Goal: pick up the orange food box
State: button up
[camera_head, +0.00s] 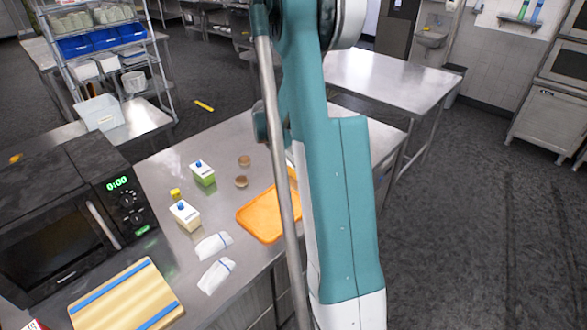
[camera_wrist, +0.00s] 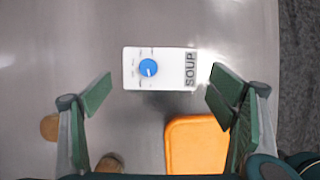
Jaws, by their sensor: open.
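In the wrist view a food box (camera_wrist: 160,70) marked SOUP shows its white top and blue round cap. Its sides are not visible, so I cannot tell their colour. My gripper (camera_wrist: 160,88) is open above it, with one green-padded finger to the left and one to the right, both apart from the box. In the head view my arm hides this box and most of the gripper. Two other cartons with blue caps, one green and white (camera_head: 203,174) and one cream (camera_head: 185,214), stand on the metal table.
An orange tray (camera_head: 262,217) lies near the box; it also shows in the wrist view (camera_wrist: 195,148). Two brown round pieces (camera_head: 241,181) lie beside it. White cloths (camera_head: 214,246), a cutting board (camera_head: 125,300) and a microwave (camera_head: 60,225) are on the left. The table edge is close.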

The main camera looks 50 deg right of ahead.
jog(key=shift+f, duration=0.15)
jog(key=shift+x, duration=2.6)
jog(key=shift+d, duration=0.15)
jog(key=c, duration=1.3)
jog(key=shift+r, duration=5.1)
